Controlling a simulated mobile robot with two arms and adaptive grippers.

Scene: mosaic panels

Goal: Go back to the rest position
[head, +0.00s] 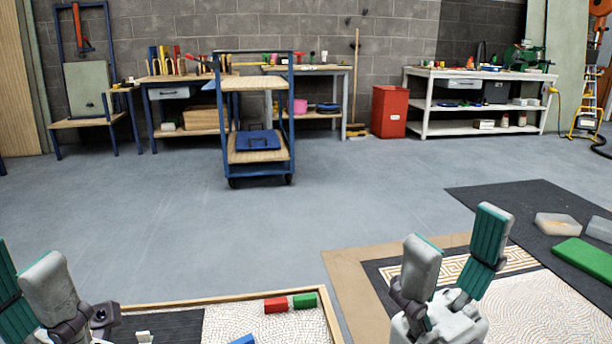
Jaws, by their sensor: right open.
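My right gripper (458,228) is at the lower right of the head view, its two teal-padded fingers pointing up and spread apart. It is open, with nothing between the fingers. It appears in front of a mosaic panel (545,305) with a patterned border. My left gripper (26,262) is at the lower left corner, cut off by the picture's edge. Its grey finger and a teal pad show close together; how far they are apart is unclear. I see nothing held in it.
A wood-framed panel (190,304) at the bottom bears red (276,305), green (304,301) and blue (243,340) blocks. A dark mat (490,198) with a green block (584,260) lies right. A blue cart (257,168), workbenches and red bin (389,111) stand behind. Middle floor is clear.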

